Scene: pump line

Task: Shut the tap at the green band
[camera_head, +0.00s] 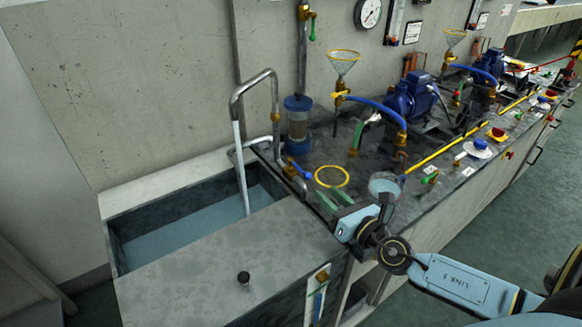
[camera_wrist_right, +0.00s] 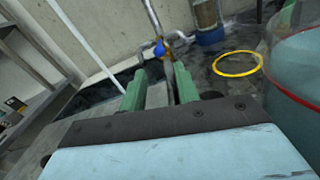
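A tap with a green lever (camera_head: 357,134) stands on the bench beside the near blue pump (camera_head: 410,98). Another small green lever (camera_head: 312,32) hangs on the upright pipe at the wall. I cannot make out which tap bears a green band. A blue-handled tap (camera_head: 300,170) sits on the pipe by the sink; in the right wrist view its blue handle (camera_wrist_right: 160,49) shows beyond and between my fingers. My right gripper (camera_head: 333,198) is open with green fingers, near the bench's sink end; its fingers (camera_wrist_right: 160,92) hold nothing. My left gripper is not in view.
Water runs from a bent pipe (camera_head: 240,140) into the sink (camera_head: 130,262). A clear cup of bluish liquid (camera_head: 383,185) is close beside my right gripper. A yellow ring (camera_head: 332,176) marks a bare bench patch. A glass filter (camera_head: 297,122) stands behind.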

